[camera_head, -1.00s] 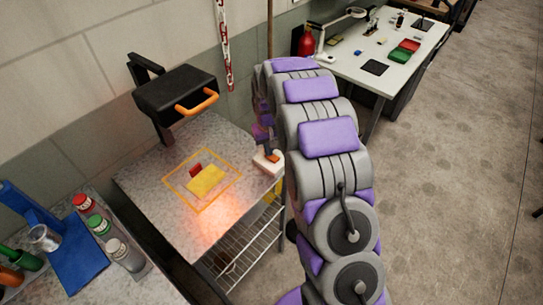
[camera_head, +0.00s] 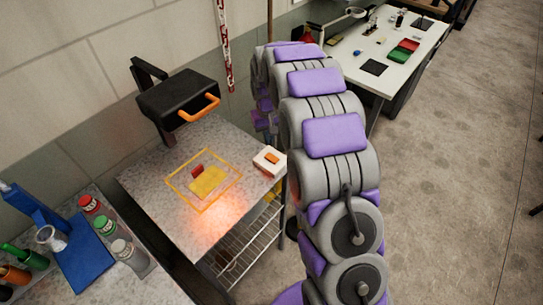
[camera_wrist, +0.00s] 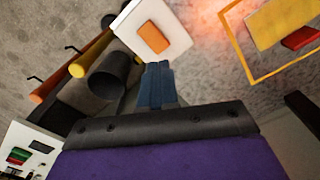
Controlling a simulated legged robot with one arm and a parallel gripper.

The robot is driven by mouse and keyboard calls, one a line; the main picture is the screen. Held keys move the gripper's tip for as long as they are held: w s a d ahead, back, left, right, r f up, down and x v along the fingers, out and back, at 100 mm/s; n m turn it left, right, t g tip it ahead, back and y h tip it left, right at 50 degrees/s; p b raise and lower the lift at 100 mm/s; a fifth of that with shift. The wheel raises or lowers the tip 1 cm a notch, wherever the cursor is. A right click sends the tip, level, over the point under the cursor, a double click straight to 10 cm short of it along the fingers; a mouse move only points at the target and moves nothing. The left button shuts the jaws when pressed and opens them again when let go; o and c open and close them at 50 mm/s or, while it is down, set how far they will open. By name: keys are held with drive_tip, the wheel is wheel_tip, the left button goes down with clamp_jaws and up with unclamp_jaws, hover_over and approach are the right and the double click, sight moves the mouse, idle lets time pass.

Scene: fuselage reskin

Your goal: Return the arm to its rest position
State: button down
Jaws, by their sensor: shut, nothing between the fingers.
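My arm, grey with purple pads, rises through the middle of the head view and curves over toward the wall. Its far end hangs behind the upper links beside the grey-topped stand and is mostly hidden there. In the wrist view my gripper (camera_wrist: 157,82) shows as dark blue fingers pressed together with nothing between them. Just beyond the fingers in that view is a white block with an orange button (camera_wrist: 154,37). In the head view this white block (camera_head: 270,162) sits at the right edge of the stand top (camera_head: 150,190).
On the stand, a yellow piece (camera_head: 207,181) and a red piece (camera_head: 197,170) lie within an orange outline. A black press-like device with an orange handle (camera_head: 199,108) overhangs the stand. Bottles and a blue tray (camera_head: 85,255) are lower left. A white workbench (camera_head: 370,45) stands behind; floor at right is clear.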

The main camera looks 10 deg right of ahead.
idle(0.4)
drive_tip(key=s+r, duration=0.6)
drive_tip(key=s, duration=0.4)
drive_tip(key=s+r, duration=0.6)
drive_tip(key=s, duration=0.5)
drive_tip(key=s+r+m+g, duration=0.1)
drive_tip(key=s, duration=2.1)
drive_tip(key=shift+s+d+g, duration=0.3)
drive_tip(key=shift+d+g, duration=0.05)
drive_tip(key=shift+g, duration=0.05)
drive_tip(key=shift+r, duration=0.1)
